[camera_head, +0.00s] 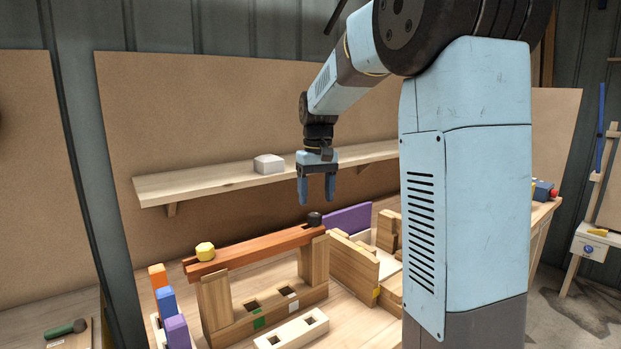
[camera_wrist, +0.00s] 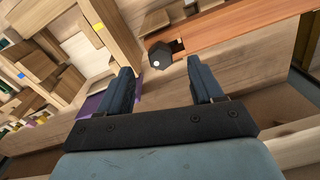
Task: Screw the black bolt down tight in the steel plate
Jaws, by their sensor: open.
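The black bolt (camera_head: 314,219) has a dark hexagonal head and stands at the right end of a reddish-brown beam (camera_head: 258,248). In the wrist view the bolt (camera_wrist: 159,56) lies beyond my fingertips, between their lines, beside a dark slot in the beam (camera_wrist: 235,24). My gripper (camera_head: 317,201) points down just above the bolt, open and empty. Its two blue fingers also show in the wrist view (camera_wrist: 160,70), apart from the bolt. The bolt's shank is hidden. I cannot make out a steel plate; the surface under the bolt looks like wood.
A yellow hexagonal knob (camera_head: 205,251) stands on the beam's left end. Wooden posts (camera_head: 314,262) hold up the beam. Orange, blue and purple blocks (camera_head: 177,331) stand at the front left. A shelf (camera_head: 220,183) with a white box (camera_head: 268,164) runs behind my gripper.

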